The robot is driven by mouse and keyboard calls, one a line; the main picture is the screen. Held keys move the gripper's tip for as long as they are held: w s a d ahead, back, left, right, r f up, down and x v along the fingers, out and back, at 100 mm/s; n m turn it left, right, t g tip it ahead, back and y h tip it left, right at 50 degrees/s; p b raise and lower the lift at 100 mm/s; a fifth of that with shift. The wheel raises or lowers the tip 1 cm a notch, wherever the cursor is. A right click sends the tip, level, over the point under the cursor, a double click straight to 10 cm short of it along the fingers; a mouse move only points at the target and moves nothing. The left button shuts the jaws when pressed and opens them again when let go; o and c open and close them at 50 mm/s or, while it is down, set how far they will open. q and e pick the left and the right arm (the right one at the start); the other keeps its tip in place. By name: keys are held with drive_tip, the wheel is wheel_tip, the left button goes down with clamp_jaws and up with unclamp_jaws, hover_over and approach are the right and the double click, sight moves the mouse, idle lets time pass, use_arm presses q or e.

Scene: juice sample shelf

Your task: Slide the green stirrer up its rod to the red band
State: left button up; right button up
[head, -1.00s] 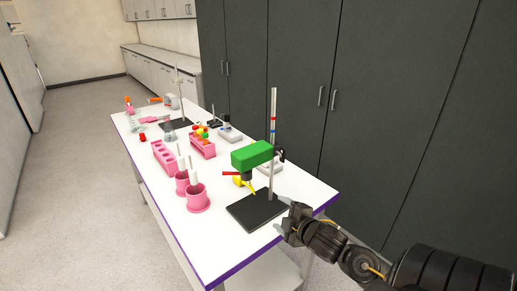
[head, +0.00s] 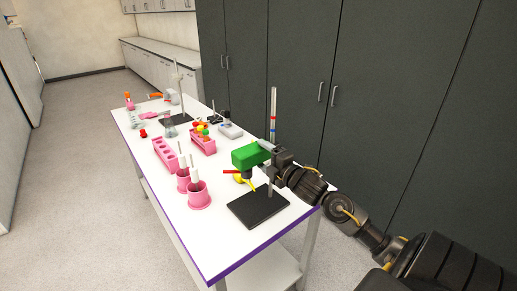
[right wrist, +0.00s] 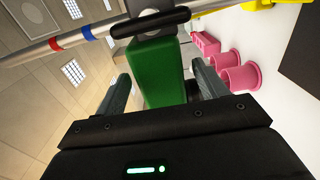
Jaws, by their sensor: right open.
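The green stirrer (head: 251,155) sits on an upright metal rod (head: 274,100) that rises from a black base plate (head: 257,209). The rod has a red band (right wrist: 57,44) and a blue band (right wrist: 88,33). The stirrer is below both, with the blue band nearer to it. My right gripper (head: 277,156) is at the stirrer's rod side. In the right wrist view its open fingers (right wrist: 161,84) lie on either side of the green body (right wrist: 160,70), with a gap visible at least on the left. A black clamp piece (right wrist: 150,22) crosses the rod there. My left gripper is not in view.
Pink cups (head: 199,197) stand left of the base plate, with pink racks (head: 165,154) behind them. A yellow piece (head: 246,181) hangs under the stirrer. Another rod stand (head: 178,80) is farther back. Dark cabinets (head: 370,90) rise behind the table.

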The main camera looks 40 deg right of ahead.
drive_tip(key=shift+w+p, duration=0.4)
drive_tip(key=shift+w, duration=1.3)
